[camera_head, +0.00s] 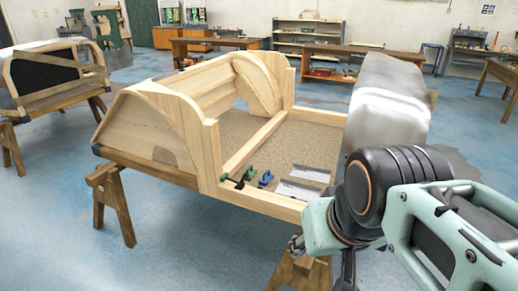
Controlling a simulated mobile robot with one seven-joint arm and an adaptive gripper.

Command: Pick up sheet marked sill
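Two small flat grey metal sheets lie on the front right of the wooden bodyframe (207,150). One sheet (310,173) is farther back, and the other sheet (297,190) lies nearer, by the front rail. Any markings on them are too small to read, so I cannot tell which is marked sill. My gripper (322,256) is at the lower middle, nearer the camera than the sheets and apart from them in the picture. It is partly hidden by my pale green wrist, and its fingers are not clear enough to show whether they are open.
A green clamp (246,174) and a blue clamp (266,179) lie just left of the sheets. A large silvery curved panel (386,105) stands over the frame's right end. Wooden trestles (112,201) support the frame. Another bodyframe (50,78) stands at left; open blue floor surrounds them.

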